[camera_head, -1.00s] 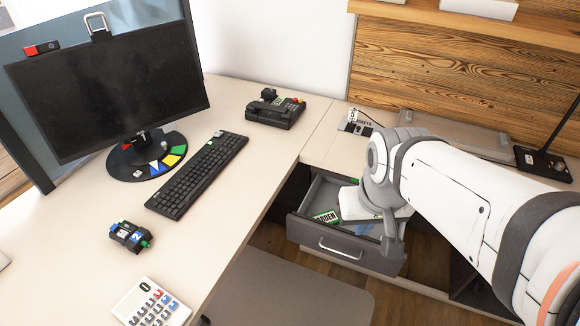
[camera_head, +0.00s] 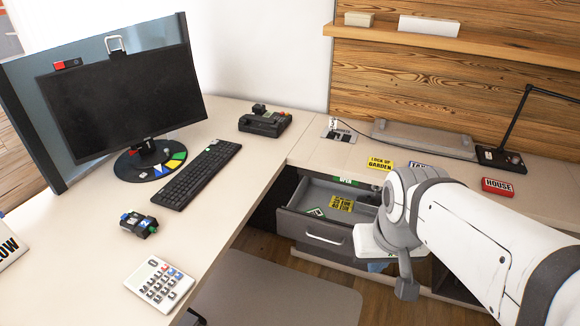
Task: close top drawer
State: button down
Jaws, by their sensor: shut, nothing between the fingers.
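The top drawer (camera_head: 302,227) is grey and stands open under the desk, with a silver bar handle (camera_head: 323,239) on its dark front. Yellow and green labelled pieces lie inside it. My gripper (camera_head: 385,262) is shut and empty, low at the right end of the drawer front. My wrist and arm hide the drawer's right part and most of the fingers. I cannot tell whether the gripper touches the front.
A lamp (camera_head: 510,150) and labelled blocks, one red (camera_head: 497,187), stand behind my arm. A grey chair seat (camera_head: 275,290) is in front of the drawer.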

aim_at(332, 233)
jog(key=i, duration=1)
